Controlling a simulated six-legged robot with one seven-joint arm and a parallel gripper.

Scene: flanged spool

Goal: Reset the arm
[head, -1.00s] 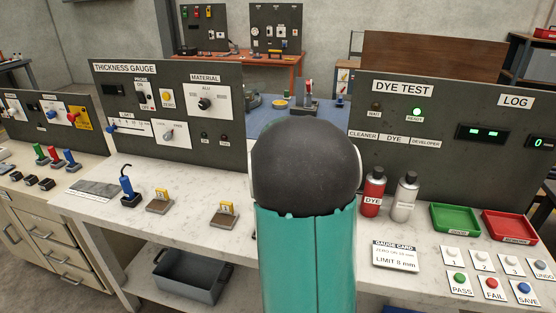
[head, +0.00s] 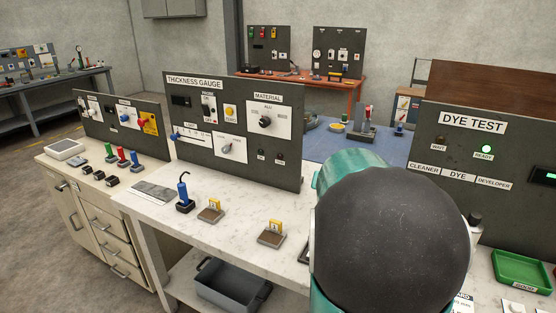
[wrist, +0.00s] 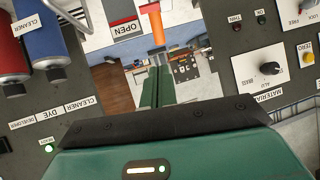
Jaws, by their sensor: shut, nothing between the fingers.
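My arm covers the right of centre in the head view with a black rounded joint and teal links; my gripper is hidden there. In the wrist view my gripper (wrist: 156,78) shows as two green fingers lying together, with nothing between them. It is in the air, clear of the panels. The wrist picture is upside down, with the dye test panel at left and the thickness gauge panel at right. No flanged spool can be made out.
The thickness gauge panel (head: 213,146) stands on a pale bench with a blue probe (head: 183,191) and small blocks. The dye test panel (head: 470,160) and green tray (head: 521,270) are at right. A grey bin (head: 226,287) sits below. Red and blue bottles (wrist: 50,45) show in the wrist view.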

